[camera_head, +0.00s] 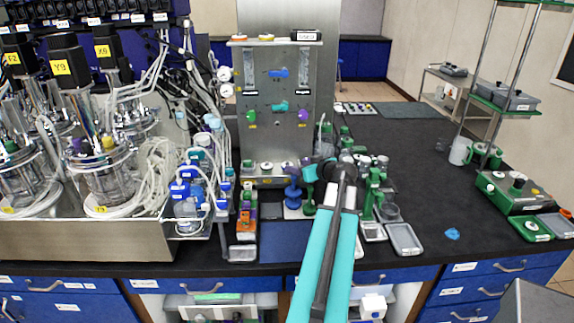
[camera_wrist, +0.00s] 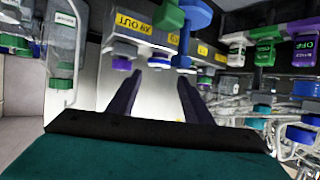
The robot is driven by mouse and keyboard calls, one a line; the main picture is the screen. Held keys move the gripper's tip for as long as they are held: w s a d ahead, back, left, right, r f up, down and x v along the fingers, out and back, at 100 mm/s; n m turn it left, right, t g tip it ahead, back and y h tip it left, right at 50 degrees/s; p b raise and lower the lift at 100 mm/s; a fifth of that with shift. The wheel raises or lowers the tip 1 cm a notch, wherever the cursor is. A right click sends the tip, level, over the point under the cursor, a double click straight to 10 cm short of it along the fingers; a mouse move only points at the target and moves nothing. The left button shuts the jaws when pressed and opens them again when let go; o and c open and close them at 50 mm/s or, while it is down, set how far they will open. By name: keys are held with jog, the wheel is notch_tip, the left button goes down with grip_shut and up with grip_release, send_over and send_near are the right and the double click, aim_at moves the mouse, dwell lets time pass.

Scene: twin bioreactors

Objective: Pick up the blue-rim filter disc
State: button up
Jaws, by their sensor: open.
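I cannot single out the blue-rim filter disc with certainty. A blue round-ended piece (camera_head: 293,191) stands on a small white base in front of the steel panel. In the wrist view a large blue round piece (camera_wrist: 196,15) shows at the top, close to a green one. My gripper (camera_wrist: 160,78) is open, with nothing between its two dark fingers. Its fingers point toward a pale steel face, below purple and blue knobs in that picture. In the head view my arm covers the fingers.
The steel panel (camera_head: 268,100) carries coloured valves and top-shelf discs. Glass bioreactors (camera_head: 105,170) and tubing crowd the left. Green stands and a grey tray (camera_head: 404,239) lie right of my arm. A small blue item (camera_head: 452,233) lies on the dark bench, which is mostly clear there.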

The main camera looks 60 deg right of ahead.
aim_at(288, 163)
jog(key=shift+x, duration=0.85)
jog(key=shift+w, duration=0.15)
jog(key=shift+d+p+x, duration=0.2)
jog(key=shift+p+x, duration=0.75)
jog(key=shift+p, duration=0.05)
jog(key=shift+p+x, duration=0.65)
jog(key=shift+x, duration=0.75)
jog(key=shift+f, duration=0.1)
jog(key=c, duration=0.7)
jog(key=shift+c, duration=0.2)
